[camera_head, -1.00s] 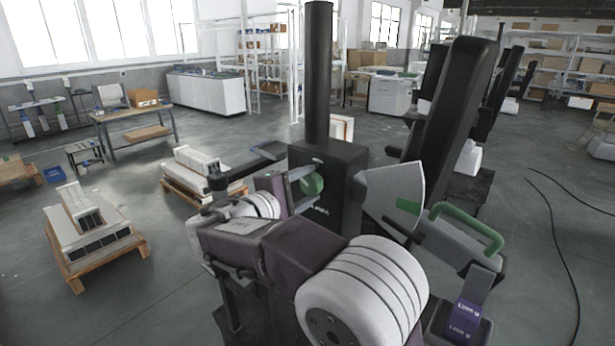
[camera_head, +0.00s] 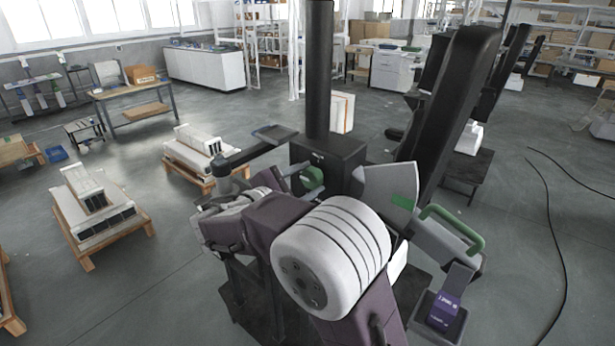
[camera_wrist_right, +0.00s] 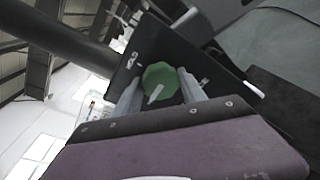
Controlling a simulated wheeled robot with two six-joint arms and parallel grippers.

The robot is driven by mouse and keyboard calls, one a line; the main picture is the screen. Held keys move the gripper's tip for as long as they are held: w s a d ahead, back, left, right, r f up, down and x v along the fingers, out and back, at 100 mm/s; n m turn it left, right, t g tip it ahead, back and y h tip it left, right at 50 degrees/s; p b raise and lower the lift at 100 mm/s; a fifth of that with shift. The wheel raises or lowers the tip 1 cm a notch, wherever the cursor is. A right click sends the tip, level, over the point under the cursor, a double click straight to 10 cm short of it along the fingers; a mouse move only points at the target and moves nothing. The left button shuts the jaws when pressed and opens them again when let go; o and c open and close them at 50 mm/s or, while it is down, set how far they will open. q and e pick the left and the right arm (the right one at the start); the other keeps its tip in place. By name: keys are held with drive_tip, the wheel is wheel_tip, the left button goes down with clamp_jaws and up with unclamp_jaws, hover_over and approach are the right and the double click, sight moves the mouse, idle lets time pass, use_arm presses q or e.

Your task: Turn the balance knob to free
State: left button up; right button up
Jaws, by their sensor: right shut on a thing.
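The balance knob (camera_head: 312,177) is a round green knob on the front of a black box (camera_head: 340,150) at the foot of a black column. My right gripper (camera_head: 301,180) reaches it from the left, with its grey fingers at the knob. In the right wrist view the knob (camera_wrist_right: 162,75) sits between the two fingers of my right gripper (camera_wrist_right: 157,90), which is shut on it. A pale pointer mark shows on the knob's face. My left gripper is out of view.
A grey fan-shaped plate (camera_head: 388,190) and a green loop handle (camera_head: 452,226) are right of the box. A long black padded board (camera_head: 452,110) rises behind them. Pallets with white blocks (camera_head: 95,215) stand at the left. Open floor lies between and at the right.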

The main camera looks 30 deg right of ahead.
drive_tip(key=shift+f, duration=0.15)
drive_tip(key=o, duration=1.3)
drive_tip(key=shift+o, duration=0.2)
drive_tip(key=b+v, duration=0.1)
drive_tip(key=v, duration=0.8)
drive_tip(key=shift+s, duration=0.1)
